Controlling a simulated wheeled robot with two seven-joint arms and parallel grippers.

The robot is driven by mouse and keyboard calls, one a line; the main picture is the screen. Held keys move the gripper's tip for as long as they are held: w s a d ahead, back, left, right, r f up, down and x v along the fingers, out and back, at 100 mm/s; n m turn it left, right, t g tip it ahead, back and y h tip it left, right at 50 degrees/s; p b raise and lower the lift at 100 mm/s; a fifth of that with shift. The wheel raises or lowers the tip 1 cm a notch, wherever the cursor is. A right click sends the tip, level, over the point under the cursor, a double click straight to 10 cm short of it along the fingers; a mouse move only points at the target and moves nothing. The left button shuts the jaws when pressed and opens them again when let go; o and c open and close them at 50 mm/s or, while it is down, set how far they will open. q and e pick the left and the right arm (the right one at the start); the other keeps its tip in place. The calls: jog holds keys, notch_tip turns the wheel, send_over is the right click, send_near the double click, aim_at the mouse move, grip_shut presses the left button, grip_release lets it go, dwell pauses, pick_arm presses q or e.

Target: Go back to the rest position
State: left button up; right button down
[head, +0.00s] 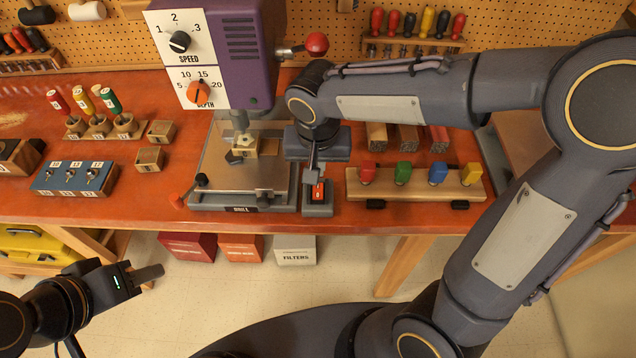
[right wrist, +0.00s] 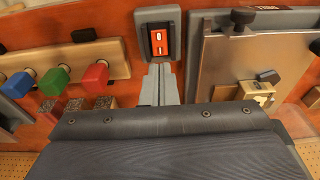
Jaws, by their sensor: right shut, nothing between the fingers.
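My right gripper (head: 314,180) hangs over the bench, pointing down beside the red switch (head: 318,190) on its grey box. In the right wrist view its fingers (right wrist: 160,72) are shut together and empty. Their tips are close to the lower edge of the switch (right wrist: 158,42); I cannot tell whether they touch it. My left gripper (head: 148,275) is at lower left in the head view, in front of the bench and below its top. It points right and seems to hold nothing, but its finger gap cannot be made out.
The purple drill press (head: 247,50) and its base plate (head: 215,195) stand left of my right gripper. A rack with coloured blocks (head: 415,190) is to the right. A blue key block (head: 75,178) and small wooden boxes (head: 150,158) are at left. Floor bins (head: 295,250) stand under the bench.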

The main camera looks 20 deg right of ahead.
dwell(0.5)
jog(key=s+d+r+t+y, duration=0.1)
jog(key=s+d, duration=0.3)
jog(key=s, duration=0.4)
jog(key=s+d+r+n+t+y, duration=0.1)
jog(key=s+d+r+t+y, duration=0.1)
jog(key=s+d, duration=0.3)
jog(key=s+y, duration=0.1)
jog(key=s, duration=0.2)
jog(key=shift+d+r+t, duration=0.15)
jog(key=shift+r+t, duration=0.15)
jog(key=shift+t, duration=0.1)
